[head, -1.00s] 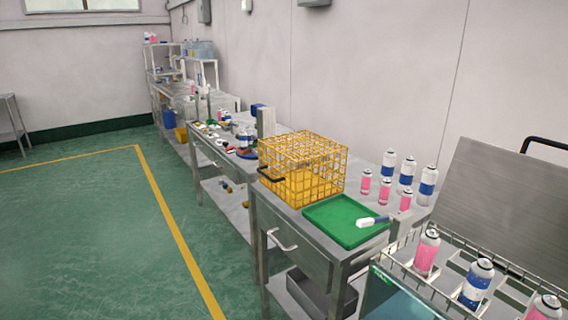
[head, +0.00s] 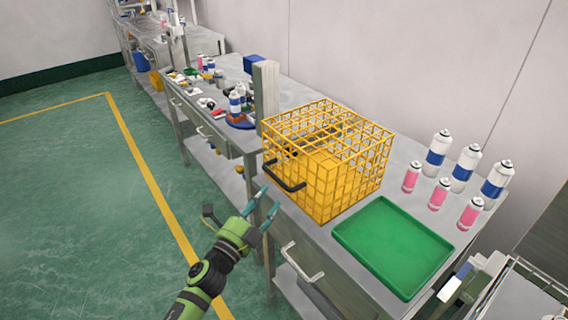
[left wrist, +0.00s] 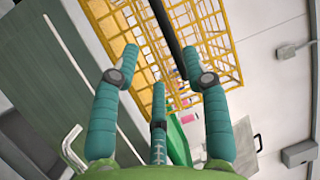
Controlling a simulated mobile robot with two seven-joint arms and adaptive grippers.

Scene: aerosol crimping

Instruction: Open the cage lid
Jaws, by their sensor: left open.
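The yellow wire cage (head: 330,165) stands on the steel table, its grid lid (head: 325,122) lying flat across the top. A black handle (head: 284,178) sticks out from its front left side. My left gripper (head: 268,201) is open and empty, just below and in front of the handle, seemingly apart from it. In the left wrist view the cage (left wrist: 220,45) fills the top, and the black handle bar (left wrist: 172,38) shows between the open fingers of the gripper (left wrist: 163,62). My right gripper is not in view.
A green tray (head: 392,246) lies right of the cage. Several white-and-blue and pink cans (head: 438,152) stand behind it. A drawer handle (head: 300,262) juts from the table front below my left gripper. Open green floor (head: 90,220) lies to the left.

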